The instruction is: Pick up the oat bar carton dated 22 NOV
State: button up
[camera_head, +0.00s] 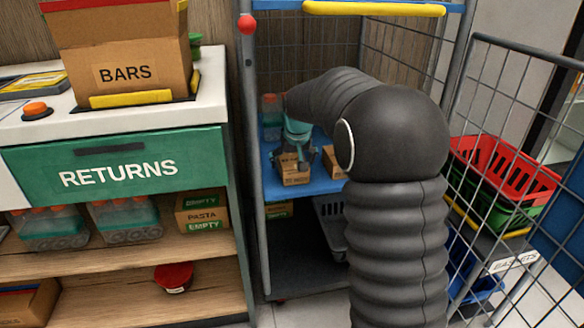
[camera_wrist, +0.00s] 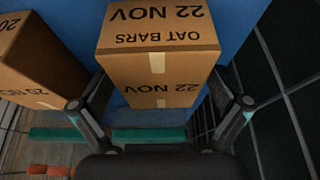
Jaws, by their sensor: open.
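The oat bar carton reading "22 NOV" (camera_wrist: 160,65) is a brown box with tape, in the middle of the wrist view, its lettering upside down. It stands on the blue shelf (camera_head: 290,190) of the cage trolley, and shows small in the head view (camera_head: 296,177). My gripper (camera_wrist: 160,80) is open, one finger on each side of this carton. I cannot tell whether the fingers touch it. In the head view, my gripper (camera_head: 296,150) is directly above and partly over the carton. A second carton (camera_wrist: 35,60), its date starting with "20", stands beside it, left in the wrist view.
Trolley mesh and posts (camera_head: 245,150) stand around the shelf. The second carton also shows right of the gripper in the head view (camera_head: 331,163). Orange-capped bottles (camera_head: 271,110) stand behind at left. The returns counter (camera_head: 215,110) is at left, red and green baskets (camera_head: 495,170) at right.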

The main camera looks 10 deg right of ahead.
jog(key=shift+f, duration=0.15)
jog(key=c, duration=1.2)
jog(key=shift+c, duration=0.2)
